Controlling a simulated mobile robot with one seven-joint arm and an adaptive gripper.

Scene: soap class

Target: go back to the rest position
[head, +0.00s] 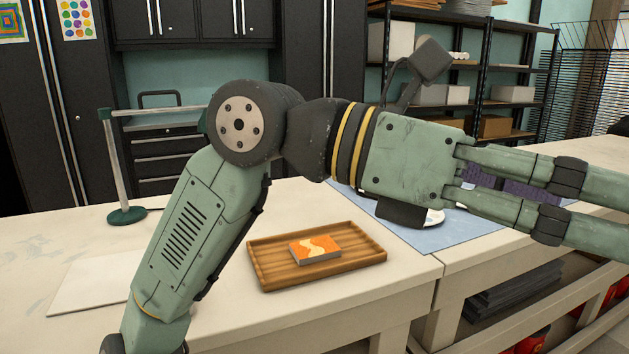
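My gripper (603,213) reaches across to the right side of the head view, held above the worktable. The fingertips are cut off by the right edge. My arm bends up from the bottom left and runs level to the right. A small orange and cream block (315,248), soap-like, lies in a wooden tray (270,281) on the table, below and left of the gripper and apart from it.
On the white worktable (320,313) are a blue mat (452,238) with a partly hidden white dish, a pale flat sheet (93,284) at left and a metal stand with a green base (127,214). Shelving (515,70) and dark cabinets stand behind.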

